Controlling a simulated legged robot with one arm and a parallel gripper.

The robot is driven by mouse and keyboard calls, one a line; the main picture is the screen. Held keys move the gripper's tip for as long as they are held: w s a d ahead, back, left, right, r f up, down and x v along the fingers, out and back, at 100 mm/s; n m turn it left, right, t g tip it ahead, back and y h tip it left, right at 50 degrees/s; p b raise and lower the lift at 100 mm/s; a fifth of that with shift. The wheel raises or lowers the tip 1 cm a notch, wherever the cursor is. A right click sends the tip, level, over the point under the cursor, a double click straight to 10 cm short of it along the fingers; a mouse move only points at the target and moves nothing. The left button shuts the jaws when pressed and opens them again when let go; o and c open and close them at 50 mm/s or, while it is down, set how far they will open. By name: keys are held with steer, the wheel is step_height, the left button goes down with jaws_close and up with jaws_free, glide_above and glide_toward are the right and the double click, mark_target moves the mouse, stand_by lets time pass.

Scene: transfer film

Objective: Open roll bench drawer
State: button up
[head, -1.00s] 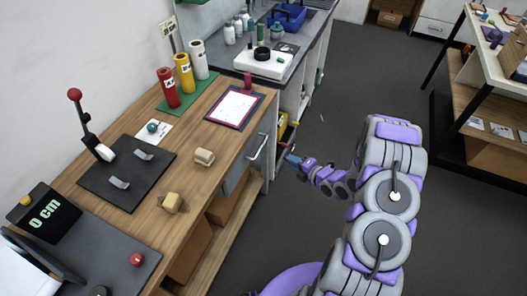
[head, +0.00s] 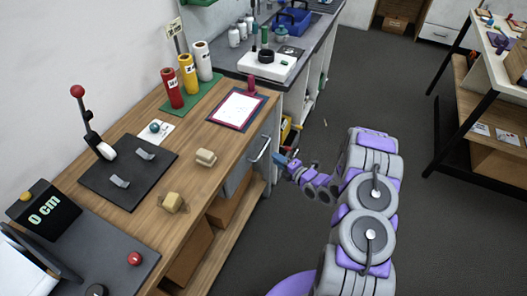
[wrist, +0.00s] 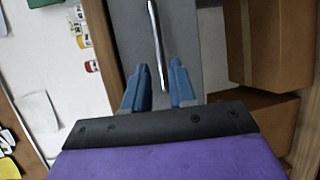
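The roll bench drawer (head: 238,178) has a grey front under the wooden bench top, and looks shut. Its metal bar handle (head: 261,149) sticks out from the front. My gripper (head: 283,157) is just right of the handle in the head view. In the wrist view, the grey drawer front (wrist: 195,40) fills the upper middle and the handle (wrist: 157,45) runs down it. My gripper (wrist: 159,85) has its two blue fingers apart, with the handle's lower end appearing between them. Whether they touch the handle cannot be told.
The wooden bench top (head: 225,140) holds red, yellow and white rolls (head: 188,73), a clipboard (head: 237,108) and a black plate with a lever (head: 128,170). Brown boxes (wrist: 270,45) sit beside the drawer. Dark floor (head: 390,95) is open to the right.

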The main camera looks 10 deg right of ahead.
mark_target(263, 150)
steer(key=b+x, duration=0.1)
steer(key=x, duration=0.8)
steer(key=shift+a+f+b, duration=0.1)
steer(key=shift+a+b, duration=0.05)
steer(key=shift+b, duration=0.2)
steer(key=shift+c, duration=0.2)
jaws_close()
